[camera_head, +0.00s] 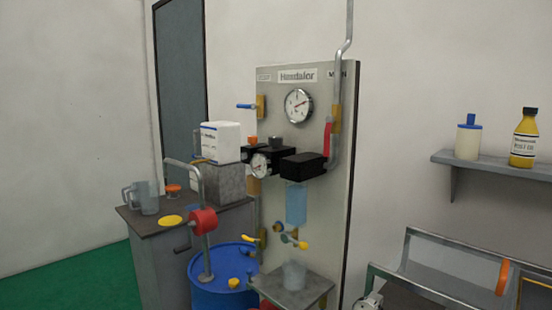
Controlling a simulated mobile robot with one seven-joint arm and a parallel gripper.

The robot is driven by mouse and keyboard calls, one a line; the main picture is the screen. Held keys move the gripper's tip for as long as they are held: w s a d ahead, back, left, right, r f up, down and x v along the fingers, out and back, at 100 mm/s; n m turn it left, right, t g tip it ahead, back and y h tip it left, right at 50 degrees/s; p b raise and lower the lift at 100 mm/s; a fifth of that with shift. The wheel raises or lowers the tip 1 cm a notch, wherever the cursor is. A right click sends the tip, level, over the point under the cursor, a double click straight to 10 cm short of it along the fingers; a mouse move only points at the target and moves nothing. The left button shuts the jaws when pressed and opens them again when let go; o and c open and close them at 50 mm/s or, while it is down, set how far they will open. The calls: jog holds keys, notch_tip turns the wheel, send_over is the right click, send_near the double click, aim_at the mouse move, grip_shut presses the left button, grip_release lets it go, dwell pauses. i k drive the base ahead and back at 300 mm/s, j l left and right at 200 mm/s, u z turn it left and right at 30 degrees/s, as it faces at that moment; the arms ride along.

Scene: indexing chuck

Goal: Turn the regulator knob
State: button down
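A pale upright panel (335,205) stands in the middle of the head view. Black regulator-like blocks are mounted across it, a left one (283,155) and a right one (303,165). A small round gauge (260,164) faces out below the left block. On top of the blocks are a small orange cap (253,140) and a dark grey knob-like cap (275,142). I cannot tell for sure which is the regulator knob, nor how far it is turned. My gripper is not recognisable in this view.
A larger gauge (298,105) sits higher on the panel. A blue drum (222,285) with a red hand pump (203,221) stands in front left. A grey cabinet (160,250) is behind it. A wall shelf (490,166) holds bottles at right, above a metal rack (445,265).

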aim_at(275, 143)
jog(key=i+j+u, duration=0.25)
jog(key=i+u, duration=0.5)
jog(key=i, duration=0.15)
